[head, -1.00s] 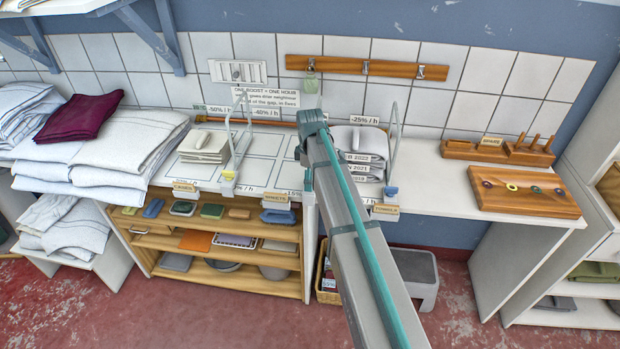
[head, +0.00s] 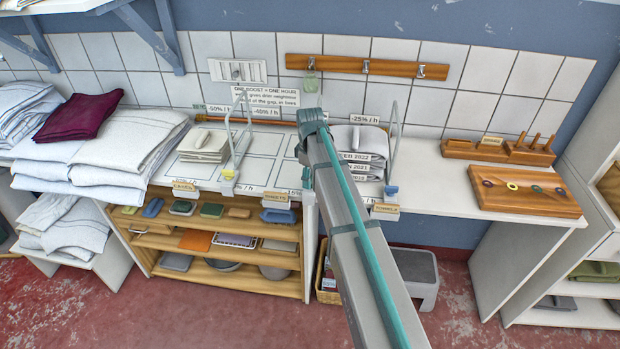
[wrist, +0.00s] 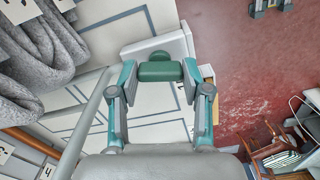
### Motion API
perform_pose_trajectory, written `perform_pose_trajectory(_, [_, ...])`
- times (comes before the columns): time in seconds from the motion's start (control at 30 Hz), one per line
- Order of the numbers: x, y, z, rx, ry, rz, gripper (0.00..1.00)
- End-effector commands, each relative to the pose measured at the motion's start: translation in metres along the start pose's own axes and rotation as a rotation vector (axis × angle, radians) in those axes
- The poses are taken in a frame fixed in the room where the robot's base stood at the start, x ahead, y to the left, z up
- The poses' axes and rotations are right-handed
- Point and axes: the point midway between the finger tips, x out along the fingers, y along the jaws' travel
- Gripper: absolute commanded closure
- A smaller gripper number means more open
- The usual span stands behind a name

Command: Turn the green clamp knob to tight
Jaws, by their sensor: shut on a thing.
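The green clamp knob (wrist: 160,71) shows in the wrist view, on a white block (wrist: 172,45) at the edge of the gridded white worktop (wrist: 120,35). My gripper (wrist: 159,76) is shut on the knob, with one teal and grey finger on each side of it. In the head view my own arm covers the knob and my fingers. Whether the knob sits loose or tight cannot be read from these views.
Upright wire frames (head: 238,135) and (head: 391,145) stand on the worktop at either side of my arm. Folded grey textiles (head: 360,145) lie behind right, and a cloth stack (head: 204,145) lies left. A wooden peg board (head: 523,192) is at the right.

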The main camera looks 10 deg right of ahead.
Motion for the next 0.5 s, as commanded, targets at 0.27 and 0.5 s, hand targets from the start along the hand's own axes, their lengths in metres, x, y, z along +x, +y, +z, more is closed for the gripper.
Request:
perform_pose_trajectory(0.27, [0.0, 0.0002, -0.0001, 0.261, 0.0, 0.0, 0.87])
perform_pose_trajectory(0.5, [0.0, 0.0003, -0.0001, 0.489, 0.0, 0.0, 0.87])
